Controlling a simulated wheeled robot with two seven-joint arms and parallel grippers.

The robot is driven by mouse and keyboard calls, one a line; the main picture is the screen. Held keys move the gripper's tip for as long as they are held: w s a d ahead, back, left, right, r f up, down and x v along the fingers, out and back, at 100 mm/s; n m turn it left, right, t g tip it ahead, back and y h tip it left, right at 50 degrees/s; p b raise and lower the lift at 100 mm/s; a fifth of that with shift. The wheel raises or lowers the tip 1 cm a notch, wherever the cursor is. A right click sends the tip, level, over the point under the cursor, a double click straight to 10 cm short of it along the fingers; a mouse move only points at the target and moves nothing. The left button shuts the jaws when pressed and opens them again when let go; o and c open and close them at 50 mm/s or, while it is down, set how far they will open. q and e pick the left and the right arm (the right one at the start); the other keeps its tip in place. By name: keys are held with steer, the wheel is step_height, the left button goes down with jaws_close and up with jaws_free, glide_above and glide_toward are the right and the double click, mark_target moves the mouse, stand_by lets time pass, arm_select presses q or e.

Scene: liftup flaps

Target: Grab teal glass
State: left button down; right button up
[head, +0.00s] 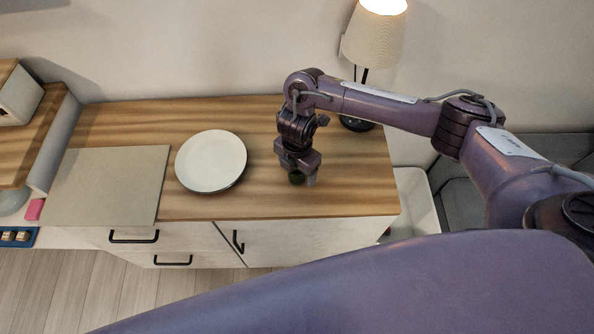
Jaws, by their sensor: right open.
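A small, dark green round thing (296,178), which looks like the teal glass, is on the wooden cabinet top to the right of the white plate. It is mostly hidden by my right gripper (302,181). The gripper points down at the glass from above, with its jaws open and at least one finger right beside it. I cannot tell whether a finger touches the glass. My left gripper is not in view.
The white plate (211,161) lies left of the gripper on the cabinet top (260,205). A grey board (108,184) covers the left part. A lit lamp (374,35) stands behind my right arm. A light bin (415,204) is beyond the right edge.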

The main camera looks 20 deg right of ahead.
steer(key=c, duration=1.1)
steer(key=shift+r, duration=0.1)
